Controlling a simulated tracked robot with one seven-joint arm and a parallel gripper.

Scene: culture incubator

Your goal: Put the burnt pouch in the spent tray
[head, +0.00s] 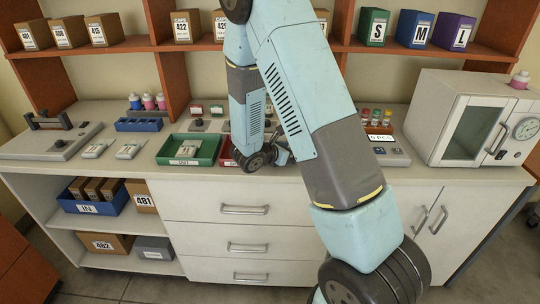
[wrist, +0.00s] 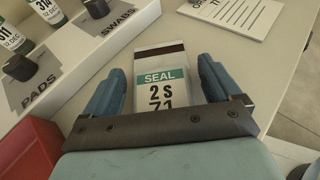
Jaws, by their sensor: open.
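In the wrist view, my gripper (wrist: 163,66) is open, one finger on each side of a flat pale pouch-like item (wrist: 160,90). The dark band may be the burn, but I cannot tell for sure. Contact with the fingers is not clear. A red tray (wrist: 28,152) lies to the left of the gripper; it also shows in the head view (head: 227,157), mostly behind my arm. Its label is hidden, so I cannot tell whether it is the spent tray.
A green tray (head: 165,158) holding pouches stands left of the red one. Two pale packets lie on the counter (head: 112,165) farther left. A white stand (wrist: 90,75) marked PADS and SWABS is close to the left finger. A white cabinet (head: 440,110) stands at right.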

